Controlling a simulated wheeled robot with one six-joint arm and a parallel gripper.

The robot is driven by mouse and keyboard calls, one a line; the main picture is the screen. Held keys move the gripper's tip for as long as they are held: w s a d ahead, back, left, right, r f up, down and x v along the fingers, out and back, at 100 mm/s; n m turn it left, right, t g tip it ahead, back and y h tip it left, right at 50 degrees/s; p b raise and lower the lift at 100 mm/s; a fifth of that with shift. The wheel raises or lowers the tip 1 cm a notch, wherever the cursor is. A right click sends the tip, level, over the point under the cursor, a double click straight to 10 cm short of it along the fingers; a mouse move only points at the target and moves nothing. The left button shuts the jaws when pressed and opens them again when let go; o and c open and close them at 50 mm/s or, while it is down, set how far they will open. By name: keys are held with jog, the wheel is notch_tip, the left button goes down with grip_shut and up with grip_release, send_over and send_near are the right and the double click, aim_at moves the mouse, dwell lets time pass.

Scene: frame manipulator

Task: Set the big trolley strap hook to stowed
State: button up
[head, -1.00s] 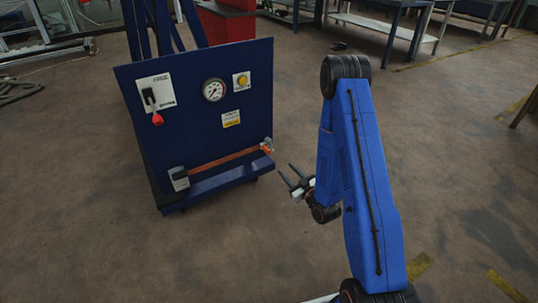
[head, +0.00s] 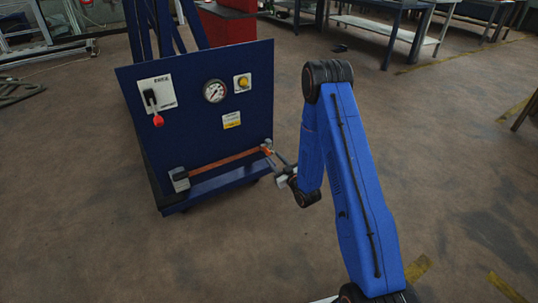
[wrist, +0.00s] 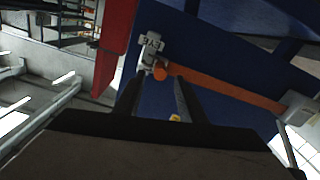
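The blue trolley panel (head: 205,130) carries an orange strap (head: 225,160) along its lower edge. The strap runs from a grey box (head: 179,179) at the left to the strap hook (head: 267,147) at the right edge. In the wrist view the hook's orange end (wrist: 160,73) sits by a grey bracket (wrist: 150,46), with the strap (wrist: 225,88) leading right. My gripper (head: 273,157) is at the panel's right edge, close to the hook. In the wrist view its dark fingers (wrist: 159,82) are apart, with the hook's orange end between their tips. I cannot tell whether they touch it.
The panel also bears a switch with a red knob (head: 157,119), a gauge (head: 214,90) and a yellow button (head: 242,82). A red cabinet (head: 228,22) stands behind. Workbenches (head: 395,30) line the back right. The floor right of the trolley is open.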

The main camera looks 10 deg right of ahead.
aim_at(269, 153)
jog(key=shift+x, duration=2.7)
grip_shut()
